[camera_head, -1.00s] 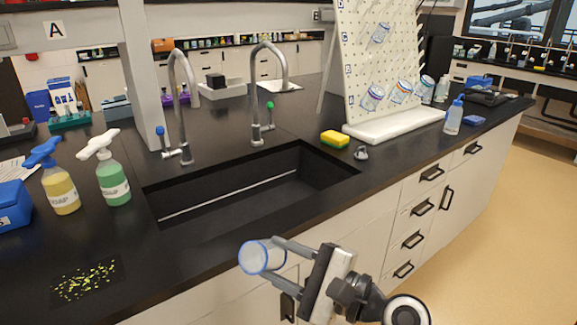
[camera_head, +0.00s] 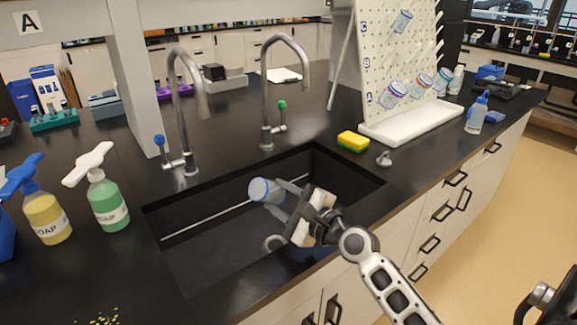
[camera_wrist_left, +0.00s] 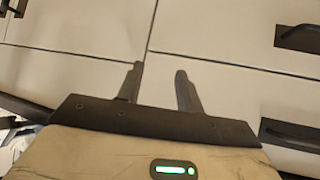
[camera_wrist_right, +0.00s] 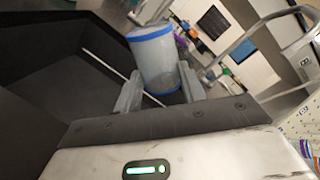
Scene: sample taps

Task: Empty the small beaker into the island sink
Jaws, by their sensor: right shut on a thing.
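The small beaker (camera_head: 265,190) is clear with a blue rim and is held tilted over the black island sink (camera_head: 190,262). My right gripper (camera_head: 285,197) is shut on it, with the fingers on either side of the glass. In the right wrist view the beaker (camera_wrist_right: 157,62) sits between the fingers; I cannot tell how much liquid it holds. Two tall taps, one with a blue handle (camera_head: 180,120) and one with a green handle (camera_head: 268,100), stand behind the sink. My left gripper (camera_wrist_left: 160,85) is open and empty in front of pale cabinet fronts.
Yellow (camera_head: 46,218) and green (camera_head: 107,205) soap bottles stand left of the sink. A yellow sponge (camera_head: 353,141) lies by its back right corner. A pegboard rack (camera_head: 395,50) with glassware stands at the back right.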

